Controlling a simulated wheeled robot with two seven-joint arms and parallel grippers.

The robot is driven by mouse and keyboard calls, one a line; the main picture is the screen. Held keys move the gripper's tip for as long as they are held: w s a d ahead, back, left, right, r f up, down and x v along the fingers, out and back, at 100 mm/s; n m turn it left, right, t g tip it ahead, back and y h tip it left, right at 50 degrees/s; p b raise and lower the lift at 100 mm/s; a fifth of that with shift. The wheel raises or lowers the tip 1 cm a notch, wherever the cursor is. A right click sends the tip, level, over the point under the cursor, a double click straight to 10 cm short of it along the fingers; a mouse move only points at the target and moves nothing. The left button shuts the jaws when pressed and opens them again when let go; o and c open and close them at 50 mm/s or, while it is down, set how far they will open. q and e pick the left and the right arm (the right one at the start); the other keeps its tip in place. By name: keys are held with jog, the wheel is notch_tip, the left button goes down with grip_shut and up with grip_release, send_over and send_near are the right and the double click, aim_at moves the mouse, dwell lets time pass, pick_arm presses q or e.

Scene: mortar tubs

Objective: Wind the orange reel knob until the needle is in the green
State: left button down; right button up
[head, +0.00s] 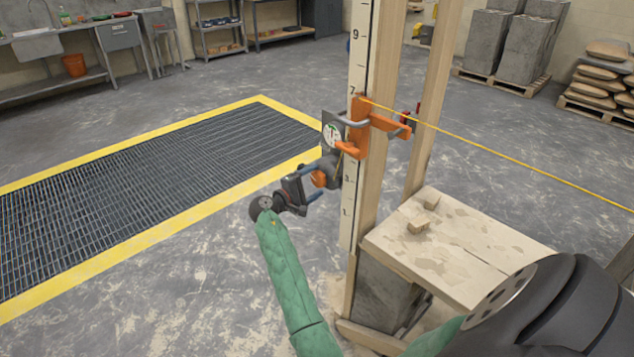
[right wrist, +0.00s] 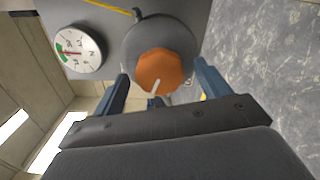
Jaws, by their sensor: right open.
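The orange reel knob (right wrist: 162,72) has a pale pointer line and sits on a round grey reel housing (right wrist: 150,35). It also shows, partly hidden by my gripper, in the head view (head: 319,179). My right gripper (head: 312,188) is at the knob. In the right wrist view its blue fingers (right wrist: 162,78) stand open, one on each side of the knob; I cannot tell whether they touch it. The white dial (right wrist: 78,47) has a green band on its left side. A thin red needle seems to point toward that band, but it is too small to be sure. My left gripper is not seen.
The reel hangs by an orange bracket (head: 358,130) on a numbered staff (head: 360,60) beside wooden posts. A yellow line (head: 500,155) runs from it to the right. A board with wooden blocks (head: 450,240) is at the right. A floor grate (head: 150,190) lies left.

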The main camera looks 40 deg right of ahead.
pick_arm(q)
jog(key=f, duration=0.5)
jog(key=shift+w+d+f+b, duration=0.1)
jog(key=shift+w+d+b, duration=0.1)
jog(key=shift+b, duration=0.2)
pick_arm(e)
jog(key=a, duration=0.6)
jog(key=shift+s, duration=0.3)
